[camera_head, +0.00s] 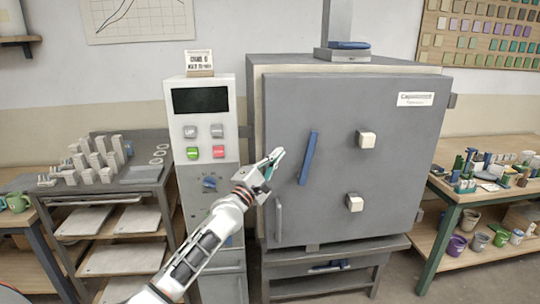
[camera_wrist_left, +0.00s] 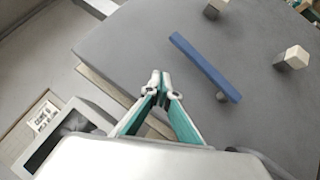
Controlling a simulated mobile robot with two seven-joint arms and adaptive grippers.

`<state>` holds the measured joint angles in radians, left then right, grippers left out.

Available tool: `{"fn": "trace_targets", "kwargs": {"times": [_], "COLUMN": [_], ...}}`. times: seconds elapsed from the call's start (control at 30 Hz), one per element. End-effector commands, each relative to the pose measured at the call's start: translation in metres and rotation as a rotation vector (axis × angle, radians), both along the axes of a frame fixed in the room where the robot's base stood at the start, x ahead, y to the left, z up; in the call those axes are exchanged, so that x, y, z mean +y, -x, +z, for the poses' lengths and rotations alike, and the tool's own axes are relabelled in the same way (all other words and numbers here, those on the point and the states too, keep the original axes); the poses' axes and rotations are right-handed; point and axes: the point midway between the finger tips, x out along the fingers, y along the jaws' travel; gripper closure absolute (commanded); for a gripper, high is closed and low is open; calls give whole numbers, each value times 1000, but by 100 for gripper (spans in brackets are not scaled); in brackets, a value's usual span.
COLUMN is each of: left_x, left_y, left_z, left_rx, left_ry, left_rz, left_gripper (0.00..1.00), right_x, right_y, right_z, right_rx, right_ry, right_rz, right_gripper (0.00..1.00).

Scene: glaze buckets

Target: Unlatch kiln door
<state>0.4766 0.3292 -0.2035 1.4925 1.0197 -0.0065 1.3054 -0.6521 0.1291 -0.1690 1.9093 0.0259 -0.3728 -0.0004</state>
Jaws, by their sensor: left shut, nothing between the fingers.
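The grey kiln door (camera_head: 375,160) is closed, with a blue bar-shaped latch lever (camera_head: 308,158) tilted slightly from upright near its left side. A thin grey handle (camera_head: 279,220) is below and left of the lever. My left gripper (camera_head: 276,155) is shut and empty, in front of the door's left edge and left of the lever, apart from it. In the left wrist view, the gripper's fingertips (camera_wrist_left: 160,78) meet, and the blue lever (camera_wrist_left: 205,67) lies beyond them to the right. My right gripper does not show.
Two pale knobs (camera_head: 366,139) stick out of the door. A control panel (camera_head: 205,125) stands left of the kiln. A rack with kiln posts (camera_head: 100,155) is at the left, and a bench with small pots (camera_head: 490,172) is at the right.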

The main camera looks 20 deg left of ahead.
Motion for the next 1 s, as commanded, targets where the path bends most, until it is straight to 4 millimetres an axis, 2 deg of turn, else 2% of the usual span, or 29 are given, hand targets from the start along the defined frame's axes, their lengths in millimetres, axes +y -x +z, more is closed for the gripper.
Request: {"fn": "trace_targets", "kwargs": {"times": [0.1, 0.3, 0.83, 0.93, 1.0], "left_x": [4, 7, 8, 5, -1], "left_y": [16, 28, 30, 33, 39], "left_z": [1, 3, 3, -8, -29], "left_rx": [0, 0, 1, 12, 32], "left_ry": [2, 0, -2, -33, -95], "left_rz": [1, 1, 1, 8, 19], "left_gripper": [100, 100, 100, 100, 100], "right_x": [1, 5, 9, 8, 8], "right_y": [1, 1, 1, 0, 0], "right_z": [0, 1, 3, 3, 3], "right_rx": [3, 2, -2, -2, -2], "right_ry": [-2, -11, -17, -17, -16], "right_rz": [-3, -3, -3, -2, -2], "right_gripper": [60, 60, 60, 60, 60]}}
